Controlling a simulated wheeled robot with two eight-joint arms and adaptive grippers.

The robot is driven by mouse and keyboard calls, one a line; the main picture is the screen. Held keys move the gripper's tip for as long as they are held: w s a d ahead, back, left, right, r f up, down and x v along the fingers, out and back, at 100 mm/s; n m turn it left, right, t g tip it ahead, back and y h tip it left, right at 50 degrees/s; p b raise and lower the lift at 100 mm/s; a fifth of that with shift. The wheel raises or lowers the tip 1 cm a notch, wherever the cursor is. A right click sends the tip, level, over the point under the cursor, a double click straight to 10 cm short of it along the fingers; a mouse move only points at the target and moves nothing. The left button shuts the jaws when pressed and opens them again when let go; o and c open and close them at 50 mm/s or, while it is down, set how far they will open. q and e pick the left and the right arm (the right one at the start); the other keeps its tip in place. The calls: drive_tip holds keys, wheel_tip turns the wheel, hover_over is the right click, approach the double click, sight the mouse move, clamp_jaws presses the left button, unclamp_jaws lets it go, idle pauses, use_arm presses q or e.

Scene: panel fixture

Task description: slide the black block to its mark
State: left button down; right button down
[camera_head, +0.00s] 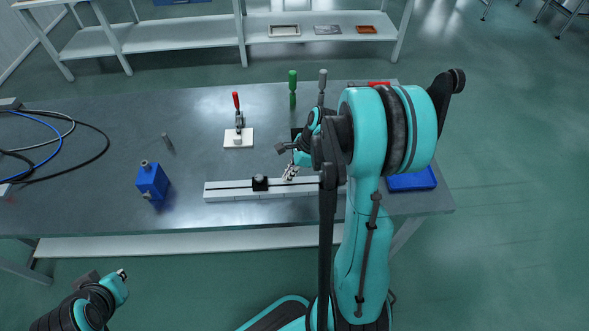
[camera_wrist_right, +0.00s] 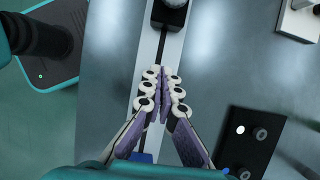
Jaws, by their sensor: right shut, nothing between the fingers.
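The black block (camera_head: 260,184) sits on the slotted white rail (camera_head: 225,190) at the front of the bench, left of the rail's middle. It has a round knob on top. In the right wrist view the block (camera_wrist_right: 170,12) is at the top edge, partly cut off. My right gripper (camera_head: 289,175) is shut and empty, over the rail to the right of the block and apart from it. Its fingertips (camera_wrist_right: 161,75) show close together above the slot. My left gripper (camera_head: 122,274) is low at left, off the bench; its jaws are too small to read. I cannot make out the mark clearly.
A blue block (camera_head: 152,181) stands left of the rail. A red-handled clamp on a white plate (camera_head: 231,143) is behind it. Green (camera_head: 293,88) and grey handles stand farther back. A blue tray (camera_head: 412,180) is at right, cables (camera_head: 75,140) at left.

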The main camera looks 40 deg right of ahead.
sight(268, 183)
drive_tip(key=shift+w+a+f+b, duration=0.15)
drive_tip(key=shift+w+a, duration=0.25)
drive_tip(key=shift+a, duration=0.25)
drive_tip(key=shift+w+a+f+b, duration=0.1)
drive_tip(key=shift+w+a, duration=0.25)
drive_tip(key=shift+a, duration=0.25)
drive_tip(key=shift+w+a+f+b, duration=0.15)
drive_tip(key=shift+w+a, duration=0.25)
drive_tip(key=shift+a, duration=0.25)
drive_tip(key=shift+w+a, duration=0.35)
drive_tip(key=shift+a, duration=0.25)
drive_tip(key=shift+d, duration=0.15)
